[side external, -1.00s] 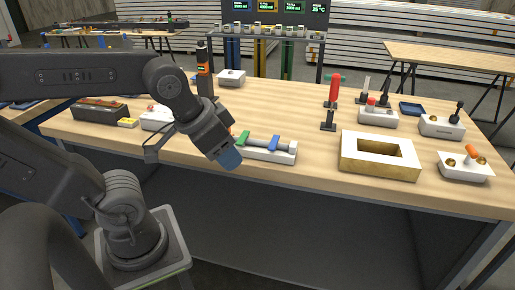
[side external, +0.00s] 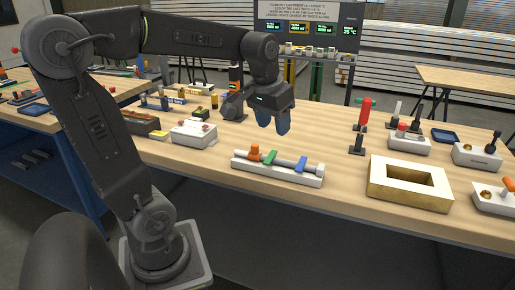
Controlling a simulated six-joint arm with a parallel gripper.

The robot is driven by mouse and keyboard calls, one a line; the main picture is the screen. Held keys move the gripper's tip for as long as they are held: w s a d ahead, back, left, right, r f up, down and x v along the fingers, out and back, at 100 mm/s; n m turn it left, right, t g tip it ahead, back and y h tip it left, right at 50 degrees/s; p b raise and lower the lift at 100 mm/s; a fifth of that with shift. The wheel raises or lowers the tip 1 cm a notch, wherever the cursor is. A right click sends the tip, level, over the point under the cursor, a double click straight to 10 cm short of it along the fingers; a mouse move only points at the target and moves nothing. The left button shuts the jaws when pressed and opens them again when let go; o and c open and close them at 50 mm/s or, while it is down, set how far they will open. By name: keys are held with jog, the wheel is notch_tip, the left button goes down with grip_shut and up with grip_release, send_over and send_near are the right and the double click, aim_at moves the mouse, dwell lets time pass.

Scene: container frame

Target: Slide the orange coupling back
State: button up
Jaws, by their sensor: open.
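The orange coupling (side external: 254,150) sits near the left end of a light grey rail fixture (side external: 256,171) near the front of the wooden table. To its right on the same fixture are a green piece (side external: 270,157) and, farther right, a blue piece (side external: 301,163). A grey rod (side external: 285,160) runs along the fixture. My gripper (side external: 274,128) has two blue fingers pointing down with a gap between them. It is open and empty, above and behind the coupling and apart from it.
A hollow box with a golden front (side external: 409,192) stands to the right of the fixture. A white box with red parts (side external: 194,133) stands to its left. A red-handled tool on a stand (side external: 363,115) and several switch boxes are at the right. The table between is clear.

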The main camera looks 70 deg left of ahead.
jog(key=w+a+f+n+g, duration=0.1)
jog(key=w+a+n, duration=0.2)
jog(key=a, duration=0.7)
jog(key=n+g+h, duration=0.1)
jog(key=n+g, duration=0.1)
send_over(255, 144)
notch_tip(255, 144, down, 2)
jog(key=f, duration=0.1)
notch_tip(255, 144, down, 13)
jog(key=shift+d+f, duration=0.1)
jog(key=shift+f, duration=0.05)
grip_shut()
